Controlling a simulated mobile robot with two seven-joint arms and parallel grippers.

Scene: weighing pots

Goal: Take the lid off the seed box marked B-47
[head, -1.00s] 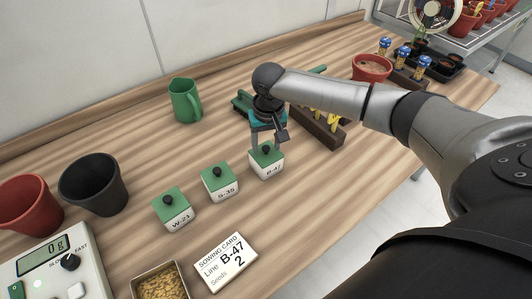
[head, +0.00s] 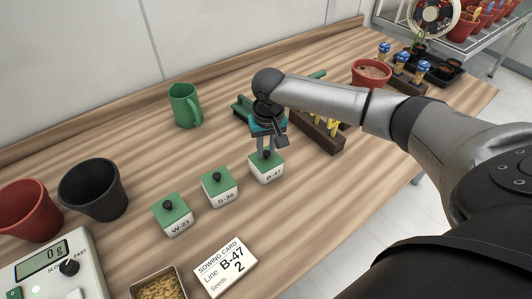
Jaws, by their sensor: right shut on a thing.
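The seed box marked B-47 (head: 267,175) is a small white box on the wooden bench. Its green lid (head: 276,162) sits on the box. My right gripper (head: 266,154) points down over it with its fingers shut on the lid's dark knob, which the fingers mostly hide. No gap shows between lid and box. My left gripper is not in view.
Two similar lidded boxes, S-35 (head: 222,196) and W-21 (head: 178,226), stand in a row to the left. The sowing card (head: 226,266) lies in front. A green mug (head: 184,105) stands behind, and a dark wooden rack (head: 318,136) is close on the right.

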